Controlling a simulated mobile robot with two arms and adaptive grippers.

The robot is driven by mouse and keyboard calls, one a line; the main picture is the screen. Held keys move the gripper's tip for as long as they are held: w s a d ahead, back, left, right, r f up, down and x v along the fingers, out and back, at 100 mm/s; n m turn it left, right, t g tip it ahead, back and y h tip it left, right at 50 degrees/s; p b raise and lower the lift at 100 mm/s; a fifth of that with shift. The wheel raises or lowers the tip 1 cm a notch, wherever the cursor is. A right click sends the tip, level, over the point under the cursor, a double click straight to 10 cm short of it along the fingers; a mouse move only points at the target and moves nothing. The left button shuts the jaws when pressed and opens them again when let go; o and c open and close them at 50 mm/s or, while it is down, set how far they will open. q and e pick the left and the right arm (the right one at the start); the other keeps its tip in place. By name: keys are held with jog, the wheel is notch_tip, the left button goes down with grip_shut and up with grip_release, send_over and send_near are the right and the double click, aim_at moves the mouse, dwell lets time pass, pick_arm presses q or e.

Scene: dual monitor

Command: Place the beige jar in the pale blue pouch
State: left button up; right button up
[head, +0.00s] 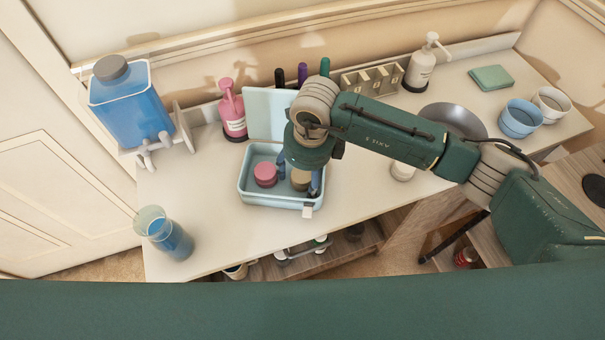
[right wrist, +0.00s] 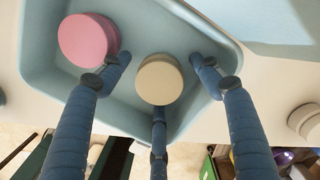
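The pale blue pouch (head: 265,199) lies open on the table with its lid (head: 268,112) raised at the back. The beige jar (head: 301,181) is inside it, at the right, beside a pink jar (head: 265,174). My right gripper (head: 299,174) reaches down into the pouch from above. In the right wrist view, its blue fingers (right wrist: 160,75) are spread around the beige jar (right wrist: 160,84), with visible gaps at the left and right. The lower finger overlaps the jar's near edge in the picture; contact there is unclear. My left gripper is out of view.
A blue dispenser (head: 132,106) and a glass of blue liquid (head: 168,238) stand at the left. A pink pump bottle (head: 232,112) is behind the pouch.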

aim_at(307, 179)
jog(key=shift+r, duration=0.55)
notch_tip(307, 179, up, 11)
jog(key=s+b, duration=0.1)
jog(key=shift+d+b, duration=0.4)
jog(key=shift+d, duration=0.05)
